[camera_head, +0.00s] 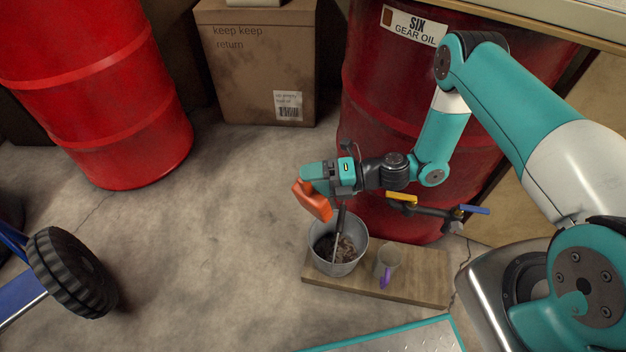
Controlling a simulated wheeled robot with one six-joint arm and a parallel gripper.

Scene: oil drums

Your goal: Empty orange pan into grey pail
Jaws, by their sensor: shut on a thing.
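The orange pan (314,203) is in my gripper (327,184), tilted steeply, above the far left rim of the grey pail. My gripper is shut on it. I cannot see into the pan, so its contents are hidden. The grey pail (350,265) stands upright on a wooden board (418,277). Dark brown, crumbly material (328,247) lies in the pail. A thin dark rod-like thing reaches from near my gripper down into the pail; I cannot tell what it is.
A small cup (388,262) with a purple item stands right of the pail. A red drum (385,105) with valve handles (402,198) stands close behind. Another red drum (100,90), a cardboard box (262,70) and a black wheel (72,272) stand around.

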